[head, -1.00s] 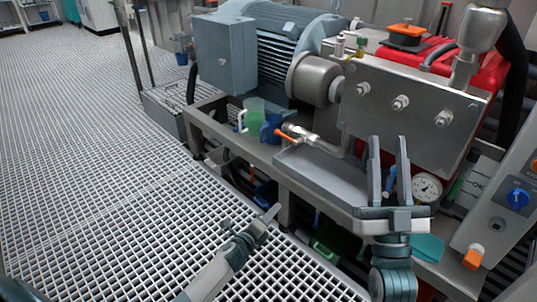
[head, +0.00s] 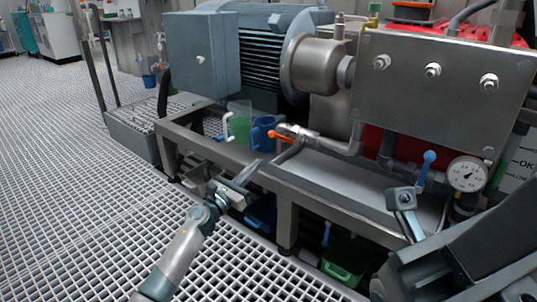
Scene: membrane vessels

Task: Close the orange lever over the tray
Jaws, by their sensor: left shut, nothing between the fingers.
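The orange lever (head: 285,134) sits on a metal pipe valve above the left end of the long grey tray (head: 335,185). It points left, out past the tray's end, beside a blue jug (head: 262,134). My left gripper (head: 254,168) comes up from the lower left. It is shut and empty, in front of the bench edge, below and left of the lever, and appears apart from it. My right arm fills the lower right, with a grey part of it (head: 403,200) over the tray's right end; its fingers cannot be made out.
A green jug (head: 239,122) with a white handle stands left of the blue jug. A steel plate (head: 440,95) and motor (head: 270,45) rise behind. A blue-handled valve (head: 428,165) and gauge (head: 466,174) are at the right. Open grating floor lies left.

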